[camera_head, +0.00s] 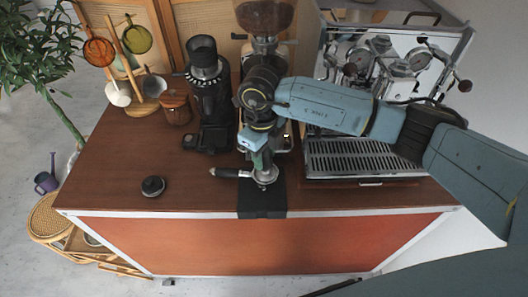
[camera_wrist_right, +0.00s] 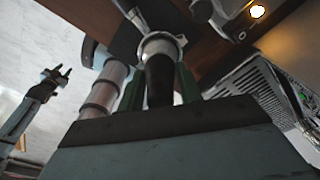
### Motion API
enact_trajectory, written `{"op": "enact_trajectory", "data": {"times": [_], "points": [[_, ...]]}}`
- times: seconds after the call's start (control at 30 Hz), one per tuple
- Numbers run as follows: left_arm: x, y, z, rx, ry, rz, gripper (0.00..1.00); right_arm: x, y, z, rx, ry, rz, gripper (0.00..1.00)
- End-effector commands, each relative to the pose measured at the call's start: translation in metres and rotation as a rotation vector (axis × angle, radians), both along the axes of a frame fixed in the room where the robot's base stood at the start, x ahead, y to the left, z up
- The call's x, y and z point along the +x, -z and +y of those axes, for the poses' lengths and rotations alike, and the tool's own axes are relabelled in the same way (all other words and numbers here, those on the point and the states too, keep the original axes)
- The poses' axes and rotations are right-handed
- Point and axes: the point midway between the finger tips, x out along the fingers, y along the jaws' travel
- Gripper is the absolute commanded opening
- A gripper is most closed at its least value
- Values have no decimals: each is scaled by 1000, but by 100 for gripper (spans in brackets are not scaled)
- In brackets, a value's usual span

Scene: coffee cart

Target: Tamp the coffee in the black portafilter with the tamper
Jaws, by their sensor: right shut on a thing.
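My right gripper (camera_head: 262,160) points down right above the head. It is shut on the tamper, whose dark handle (camera_wrist_right: 160,82) shows between the green fingers in the right wrist view. The tamper's lower end is at the metal ring of the portafilter (camera_wrist_right: 162,42); whether it presses on the coffee is hidden. My left gripper (camera_wrist_right: 56,76) shows small in the wrist view, its fingers apart and empty.
A round black object (camera_head: 153,187) sits on the counter to the left. Behind are a black grinder (camera_head: 209,100), a wooden jar (camera_head: 176,108) and another grinder (camera_head: 265,18). The espresso machine (camera_head: 362,155) stands to the right.

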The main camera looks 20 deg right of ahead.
Motion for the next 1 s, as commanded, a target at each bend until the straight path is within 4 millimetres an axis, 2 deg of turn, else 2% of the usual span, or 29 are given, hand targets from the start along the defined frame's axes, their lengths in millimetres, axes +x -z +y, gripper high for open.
{"op": "enact_trajectory", "data": {"times": [1.0], "points": [[0,-17,0,0,0,0,36,2,-34,0,1,1,-7,8]]}}
